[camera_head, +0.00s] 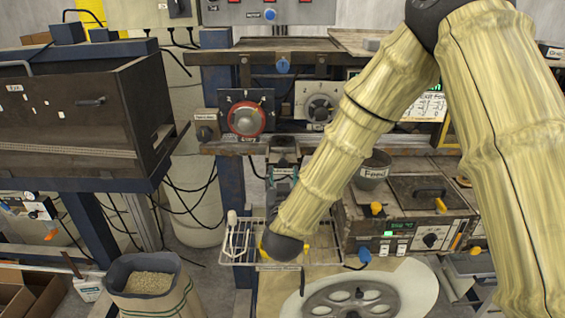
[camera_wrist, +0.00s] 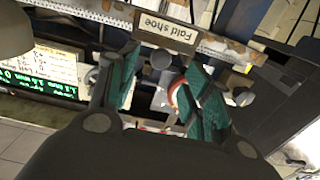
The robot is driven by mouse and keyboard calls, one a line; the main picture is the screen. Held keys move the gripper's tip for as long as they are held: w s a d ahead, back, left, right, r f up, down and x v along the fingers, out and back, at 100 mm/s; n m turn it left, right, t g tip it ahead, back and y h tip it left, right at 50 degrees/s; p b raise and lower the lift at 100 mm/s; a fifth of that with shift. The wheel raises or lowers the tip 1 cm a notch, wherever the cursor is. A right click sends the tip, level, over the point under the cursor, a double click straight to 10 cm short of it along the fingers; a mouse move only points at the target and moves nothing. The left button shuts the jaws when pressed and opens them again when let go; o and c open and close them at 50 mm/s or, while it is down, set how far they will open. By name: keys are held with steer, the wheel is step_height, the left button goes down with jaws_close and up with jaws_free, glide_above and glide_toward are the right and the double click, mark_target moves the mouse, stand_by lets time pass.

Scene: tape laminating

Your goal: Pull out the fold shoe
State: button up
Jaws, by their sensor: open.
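In the wrist view, a cream label reading "Fold shoe" (camera_wrist: 167,27) shows upside down on a worn rail. A grey round knob (camera_wrist: 162,59) sits just below this label; I cannot tell whether it belongs to the fold shoe. My gripper (camera_wrist: 161,56) has its two teal-padded fingers spread apart, one on each side of this knob in the picture. Nothing is clearly held between them. A red rounded part shows beside the right finger, partly hidden by it.
A red dial (camera_head: 246,119) and a grey dial (camera_head: 319,107) stand on the machine front. A wire basket (camera_head: 238,244) lies near my arm's lower end. A grey pot (camera_head: 373,170) stands on the right-hand unit. A sack of pellets (camera_head: 148,283) is at lower left.

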mark_target(283, 165)
steer(key=w+p, duration=0.1)
steer(key=w, duration=0.3)
steer(key=shift+w+r+p, duration=0.15)
steer(key=shift+w+p, duration=0.15)
steer(key=shift+w, duration=0.7)
jaws_close()
